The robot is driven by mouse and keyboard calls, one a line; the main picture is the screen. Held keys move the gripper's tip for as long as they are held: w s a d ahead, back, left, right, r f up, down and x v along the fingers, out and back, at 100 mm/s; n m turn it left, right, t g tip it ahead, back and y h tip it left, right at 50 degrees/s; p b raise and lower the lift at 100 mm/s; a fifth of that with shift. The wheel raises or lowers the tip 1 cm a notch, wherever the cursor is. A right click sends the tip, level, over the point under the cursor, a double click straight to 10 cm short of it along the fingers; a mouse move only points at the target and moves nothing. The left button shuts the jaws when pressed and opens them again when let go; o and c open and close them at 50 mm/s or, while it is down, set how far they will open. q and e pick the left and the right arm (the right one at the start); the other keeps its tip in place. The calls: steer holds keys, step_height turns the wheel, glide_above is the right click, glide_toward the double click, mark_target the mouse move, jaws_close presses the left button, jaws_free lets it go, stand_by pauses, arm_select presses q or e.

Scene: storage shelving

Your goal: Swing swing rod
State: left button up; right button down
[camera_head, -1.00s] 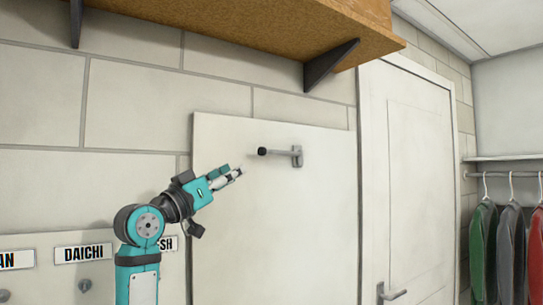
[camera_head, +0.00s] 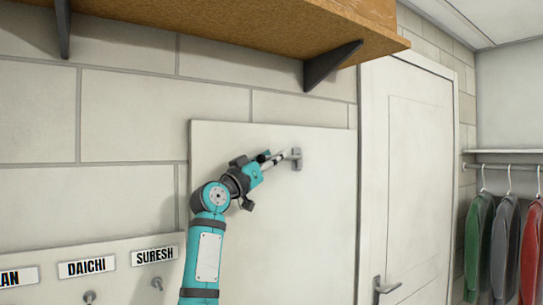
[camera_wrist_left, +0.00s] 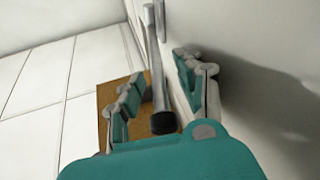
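The swing rod (camera_head: 286,156) is a grey metal bar on a bracket (camera_head: 297,158) fixed to a white wall panel (camera_head: 275,230). In the left wrist view the rod (camera_wrist_left: 155,75) runs between the two fingers and its black end cap (camera_wrist_left: 164,123) is close to the palm. My left gripper (camera_head: 275,158) is at the rod and hides part of it in the head view. In the wrist view the left gripper (camera_wrist_left: 158,82) is open, with a visible gap between each finger and the rod. My right gripper is not in view.
A wooden shelf (camera_head: 230,25) with dark brackets (camera_head: 325,66) hangs above the panel. A white door (camera_head: 415,190) is to the right, then hanging garments (camera_head: 505,245). A board with name labels (camera_head: 87,267) and small hooks is at lower left.

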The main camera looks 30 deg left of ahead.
arm_select(q)
steer(key=shift+s, duration=0.1)
jaws_close()
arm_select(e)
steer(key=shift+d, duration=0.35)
arm_select(q)
steer(key=shift+d, duration=0.2)
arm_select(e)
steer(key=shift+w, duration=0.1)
